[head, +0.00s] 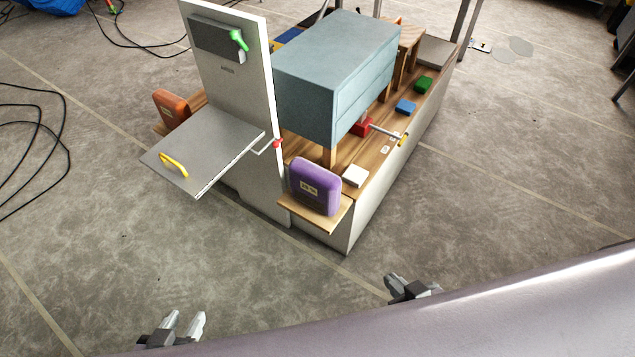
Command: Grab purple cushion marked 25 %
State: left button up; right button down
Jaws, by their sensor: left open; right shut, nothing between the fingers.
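The purple cushion (315,187) stands upright on a small wooden shelf (322,217) at the near end of the station. A small pale label with dark marking is on its front; the text is too small to read surely. My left gripper (184,323) is open and empty at the bottom left, apart from the cushion and nearer to me. My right gripper (394,280) is shut and empty, below and right of the cushion, with floor between them.
A grey panel (200,150) with a yellow handle juts out left of the cushion. An orange cushion (171,108) stands behind it. A blue-grey drawer box (310,90), red valve (361,127) and white block (355,175) are close by. Floor in front is clear.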

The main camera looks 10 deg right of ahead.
aim_at(316, 187)
jog(key=l+u, duration=0.35)
jog(key=l, duration=0.4)
jog(key=l+u, duration=0.3)
jog(key=l, duration=0.5)
jog(key=l+u, duration=0.3)
jog(key=l, duration=0.45)
jog(key=l+u, duration=0.35)
jog(key=l, duration=0.45)
jog(key=l+u, duration=0.25)
jog(key=l, duration=0.5)
jog(key=i+l, duration=0.15)
jog(key=l, duration=0.2)
jog(key=i+l+u, duration=0.1)
jog(key=l, duration=0.25)
jog(key=i+l, duration=0.2)
jog(key=l, duration=0.15)
